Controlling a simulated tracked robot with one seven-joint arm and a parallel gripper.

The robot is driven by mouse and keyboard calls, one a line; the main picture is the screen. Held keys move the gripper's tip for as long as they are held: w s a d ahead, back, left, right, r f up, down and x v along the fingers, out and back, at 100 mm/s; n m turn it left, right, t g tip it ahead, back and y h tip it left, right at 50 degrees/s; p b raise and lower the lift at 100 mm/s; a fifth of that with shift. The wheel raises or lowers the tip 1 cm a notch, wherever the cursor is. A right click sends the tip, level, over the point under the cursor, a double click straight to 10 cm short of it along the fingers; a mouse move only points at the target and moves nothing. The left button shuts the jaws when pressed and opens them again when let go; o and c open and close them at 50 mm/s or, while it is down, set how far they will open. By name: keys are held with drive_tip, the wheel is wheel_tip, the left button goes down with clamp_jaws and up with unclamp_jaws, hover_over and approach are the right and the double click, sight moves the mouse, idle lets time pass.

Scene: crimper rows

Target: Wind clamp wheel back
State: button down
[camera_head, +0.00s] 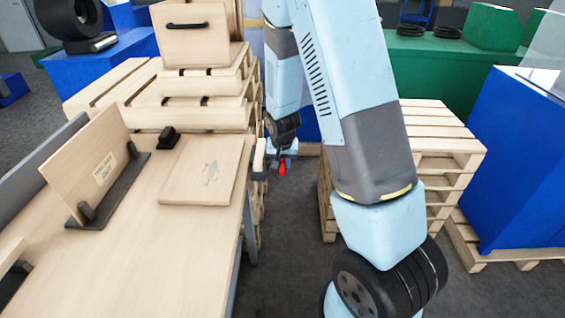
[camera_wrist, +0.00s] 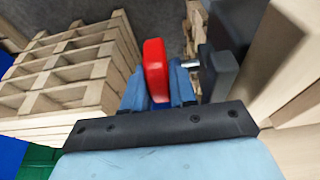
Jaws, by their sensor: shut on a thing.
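The red clamp wheel (camera_wrist: 155,70) stands between the blue fingers of my gripper (camera_wrist: 158,88) in the wrist view. My gripper is shut on it. A silver screw (camera_wrist: 190,64) runs right from near the wheel to the dark clamp body (camera_wrist: 217,70). In the head view the wheel is a small red spot (camera_head: 282,169) just right of the table's edge, below my gripper (camera_head: 284,157). Part of the wheel is hidden by the fingers, and the clamp body is hard to make out in the head view.
The wooden table (camera_head: 150,250) fills the left, with a flat board (camera_head: 203,170) and an upright labelled panel (camera_head: 90,165) on it. Pallet stacks (camera_head: 425,140) stand right of my arm and behind the table. A blue block (camera_head: 520,170) stands far right. Bare floor shows between table and pallets.

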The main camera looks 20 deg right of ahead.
drive_tip(key=shift+s+t, duration=0.2)
drive_tip(key=shift+t, duration=0.4)
drive_tip(key=c, duration=1.3)
unclamp_jaws()
drive_tip(key=v, duration=1.3)
drive_tip(key=shift+a+r, duration=0.25)
drive_tip(key=shift+a, duration=0.1)
